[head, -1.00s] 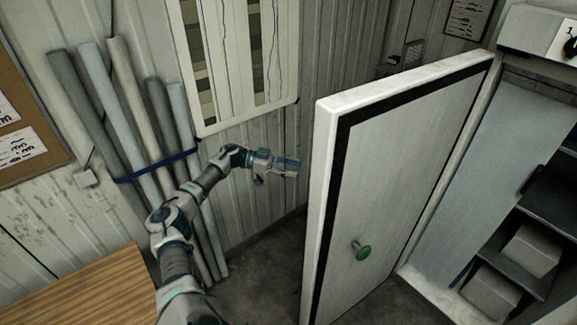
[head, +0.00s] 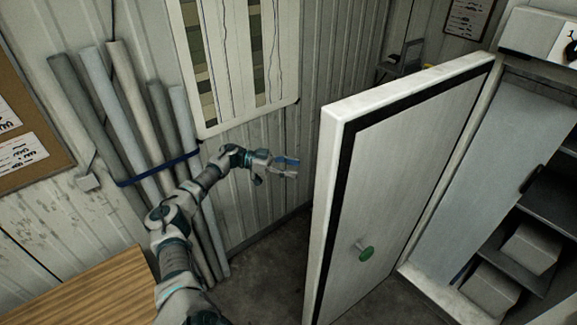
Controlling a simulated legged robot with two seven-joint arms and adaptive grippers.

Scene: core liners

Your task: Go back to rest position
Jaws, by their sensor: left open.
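My left arm comes in from the bottom, left of centre, and reaches up and to the right. My left gripper (head: 287,168) is open and empty, with nothing between its fingers. It is in the air in front of the corrugated wall, left of the open white door's edge and apart from it. My right gripper is out of view.
The white door (head: 400,190) with a green knob (head: 366,253) stands open. Behind it is a cabinet with boxes (head: 531,248) on shelves. Several strapped core liners (head: 133,130) lean on the wall. A wooden table (head: 85,295) is at lower left.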

